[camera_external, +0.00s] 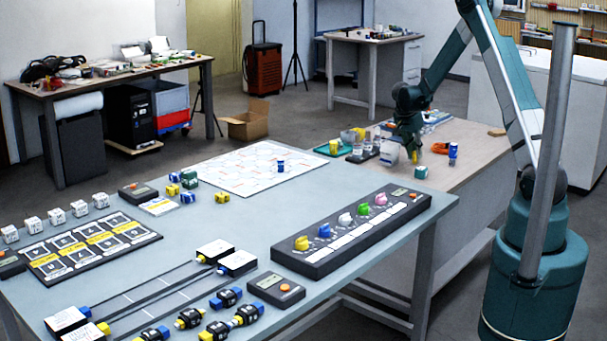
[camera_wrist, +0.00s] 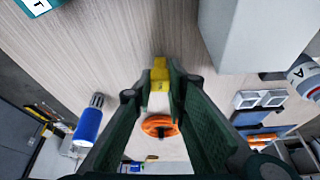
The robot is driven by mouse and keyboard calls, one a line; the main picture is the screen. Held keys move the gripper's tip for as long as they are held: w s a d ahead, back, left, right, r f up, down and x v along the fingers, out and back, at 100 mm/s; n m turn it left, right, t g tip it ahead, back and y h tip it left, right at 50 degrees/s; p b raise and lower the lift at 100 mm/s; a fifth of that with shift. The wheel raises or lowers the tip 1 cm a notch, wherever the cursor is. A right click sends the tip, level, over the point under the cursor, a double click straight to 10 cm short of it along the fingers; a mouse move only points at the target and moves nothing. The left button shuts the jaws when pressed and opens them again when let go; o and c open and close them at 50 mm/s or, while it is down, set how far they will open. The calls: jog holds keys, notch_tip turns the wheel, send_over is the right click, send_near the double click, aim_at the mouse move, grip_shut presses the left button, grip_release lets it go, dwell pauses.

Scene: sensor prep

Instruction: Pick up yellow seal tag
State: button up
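The yellow seal tag (camera_wrist: 159,75) is a small yellow piece with a pale patch below it in the wrist view. It sits between the fingertips of my gripper (camera_wrist: 160,82), whose dark green fingers close in on its two sides. In the external view my gripper (camera_external: 412,142) is low over the wooden table (camera_external: 470,184), with a bit of yellow tag (camera_external: 415,157) below it. I cannot tell whether the tag touches the table.
A pale bin (camera_wrist: 250,35) is close on the right. Several small containers stand near my gripper.

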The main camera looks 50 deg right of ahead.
jog(key=shift+r, duration=0.1)
notch_tip(320, 180, up, 10)
jog(key=shift+f+p, duration=0.1)
jog(key=shift+p, duration=1)
